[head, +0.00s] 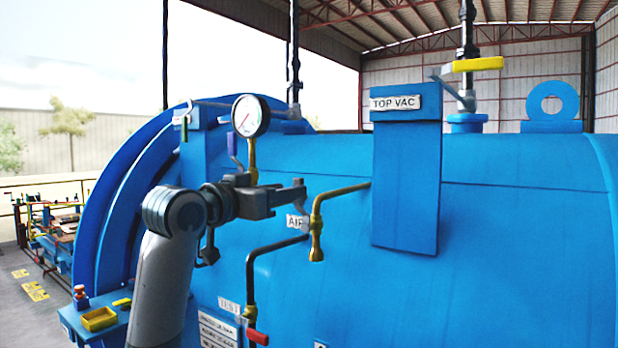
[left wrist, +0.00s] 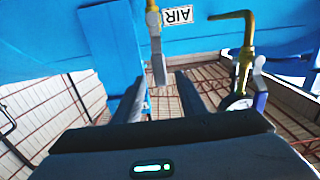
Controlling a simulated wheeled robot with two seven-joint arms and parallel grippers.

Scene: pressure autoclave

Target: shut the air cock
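The air cock (head: 316,245) is a brass fitting below the elbow of a brass pipe, beside the white AIR label (head: 297,222) on the blue vessel. In the left wrist view the cock's brass part (left wrist: 153,18) is at the top, with a grey lever (left wrist: 159,68) running from it. My left gripper (head: 295,194) is just left of the brass pipe. In the left wrist view its two fingers (left wrist: 160,85) are apart, with the lever's end between or beyond them; contact cannot be told. The lever is not clear in the head view. My right gripper is not in view.
A pressure gauge (head: 250,116) on a brass stem stands behind my left wrist, with a purple handle (head: 232,143) beside it. A blue TOP VAC post (head: 407,185) stands to the right. A red-handled valve (head: 257,336) is below. The vessel (head: 520,240) fills the right side.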

